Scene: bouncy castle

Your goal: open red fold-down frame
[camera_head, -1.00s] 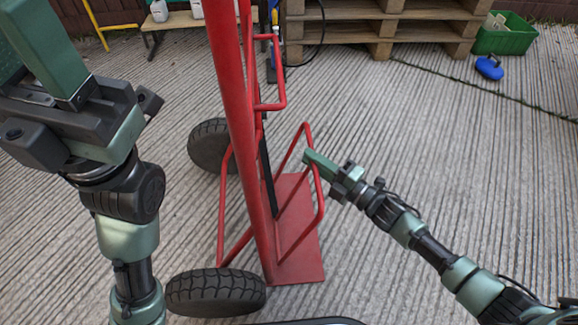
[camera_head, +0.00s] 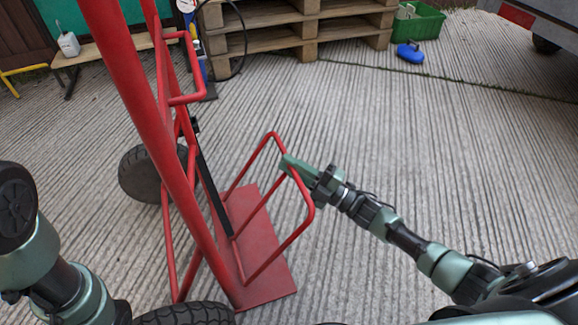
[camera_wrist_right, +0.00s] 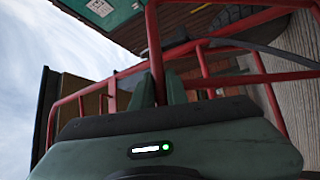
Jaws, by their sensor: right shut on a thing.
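The red fold-down frame (camera_head: 307,193) is a tube loop low on a red hand truck (camera_head: 150,120). It stands at a slant above the truck's flat red toe plate (camera_head: 265,285), leaning out from the uprights. My right gripper (camera_head: 287,163) is shut on the upper outer part of this loop, reaching in from the right. In the right wrist view, the fingers (camera_wrist_right: 161,90) close around a red bar (camera_wrist_right: 153,45). My left arm shows at the lower left edge in the head view, but its gripper is outside the picture.
The truck's black wheels (camera_head: 140,175) rest on ribbed concrete. Wooden pallets (camera_head: 300,30), a green crate (camera_head: 418,22) and a blue object (camera_head: 410,53) stand behind. A bench (camera_head: 90,52) is at the back left. The concrete right of the truck is open.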

